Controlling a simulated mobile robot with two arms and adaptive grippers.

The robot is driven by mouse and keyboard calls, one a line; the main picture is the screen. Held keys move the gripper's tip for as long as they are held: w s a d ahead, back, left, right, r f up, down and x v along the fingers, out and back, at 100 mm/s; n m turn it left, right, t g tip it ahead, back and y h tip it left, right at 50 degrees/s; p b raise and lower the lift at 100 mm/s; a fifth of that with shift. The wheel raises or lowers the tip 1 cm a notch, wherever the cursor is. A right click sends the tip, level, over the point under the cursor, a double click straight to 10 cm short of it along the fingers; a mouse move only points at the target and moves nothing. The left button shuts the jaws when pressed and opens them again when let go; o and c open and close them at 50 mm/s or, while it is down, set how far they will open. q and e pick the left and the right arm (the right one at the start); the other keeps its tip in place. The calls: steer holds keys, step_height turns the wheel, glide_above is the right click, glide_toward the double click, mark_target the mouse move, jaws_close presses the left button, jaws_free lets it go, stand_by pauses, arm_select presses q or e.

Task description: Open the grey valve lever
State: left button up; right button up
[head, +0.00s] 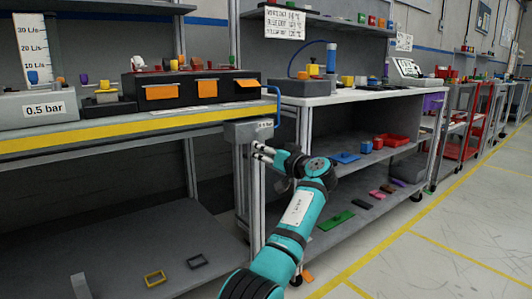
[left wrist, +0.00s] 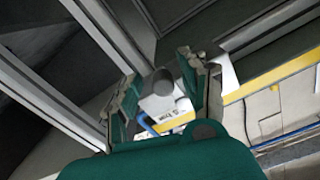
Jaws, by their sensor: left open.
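A small grey box (head: 248,131) with a "0.5 bar" label is mounted at the right end of the yellow-edged bench. A blue hose (head: 276,100) rises beside it. My left gripper (head: 260,151) is just below and in front of this box, its fingers pointing left. In the left wrist view the gripper (left wrist: 160,98) is open. A grey part (left wrist: 158,92) with a rounded face shows between its fingers, with a label and blue hose behind. I cannot tell whether this part is the valve lever, or whether the fingers touch it. My right gripper is not in view.
The bench (head: 130,133) carries a black unit (head: 190,90) with orange flaps and another grey "0.5 bar" box (head: 42,108). A white-topped shelf unit (head: 360,96) with small coloured items stands just right of the gripper. Upright posts are close by. The floor at right is clear.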

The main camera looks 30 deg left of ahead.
arm_select(q)
steer(key=v, duration=1.2)
steer(key=shift+w, duration=0.15)
